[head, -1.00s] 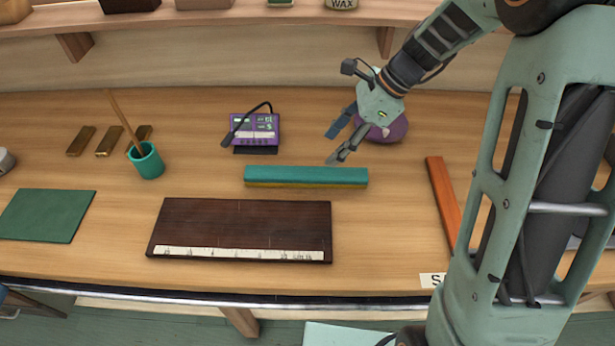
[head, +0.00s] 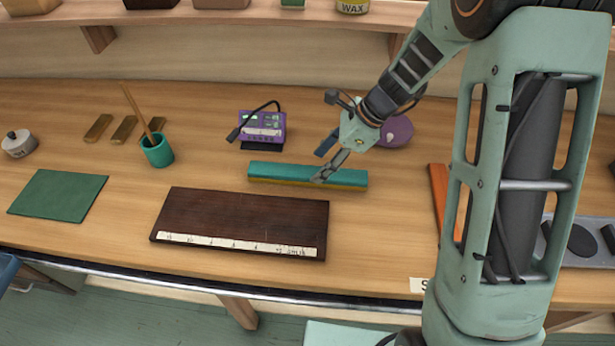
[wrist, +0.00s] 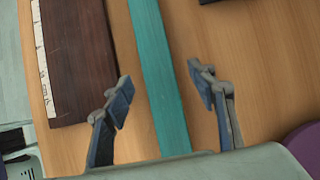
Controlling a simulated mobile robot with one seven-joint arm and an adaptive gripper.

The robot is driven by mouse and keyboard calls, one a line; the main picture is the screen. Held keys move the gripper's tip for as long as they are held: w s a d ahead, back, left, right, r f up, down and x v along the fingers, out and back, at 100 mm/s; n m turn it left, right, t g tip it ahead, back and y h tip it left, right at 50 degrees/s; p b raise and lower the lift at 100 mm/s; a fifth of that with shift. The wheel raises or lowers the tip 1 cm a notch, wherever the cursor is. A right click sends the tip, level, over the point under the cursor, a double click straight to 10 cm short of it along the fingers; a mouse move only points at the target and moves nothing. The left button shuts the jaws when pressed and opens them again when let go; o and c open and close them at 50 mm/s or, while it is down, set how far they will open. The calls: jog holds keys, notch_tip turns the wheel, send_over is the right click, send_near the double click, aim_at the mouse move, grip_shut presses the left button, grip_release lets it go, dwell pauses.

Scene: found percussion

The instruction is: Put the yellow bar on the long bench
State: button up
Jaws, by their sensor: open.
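A long teal bar (head: 300,172) lies on the wooden bench (head: 215,165), with a yellow-ochre strip (head: 290,183) showing along its lower front side. I cannot tell whether the yellow is a separate bar beneath the teal one. My gripper (head: 322,165) is open and empty at the right part of the teal bar. In the wrist view, my gripper (wrist: 162,88) has its fingers on either side of the teal bar (wrist: 160,75), with gaps on both sides. The yellow part does not show there.
A dark brown board (head: 240,220) with a marked white strip lies in front. A purple device (head: 263,126) and round purple thing (head: 397,131) stand behind. A teal cup (head: 157,150) and several small brass bars (head: 123,130) are left. An orange bar (head: 438,195) lies right.

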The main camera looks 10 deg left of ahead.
aim_at(313, 171)
jog(key=x, duration=0.4)
jog(key=shift+s+a+f, duration=0.1)
jog(key=shift+f, duration=0.2)
grip_shut()
jog(key=shift+r, duration=0.15)
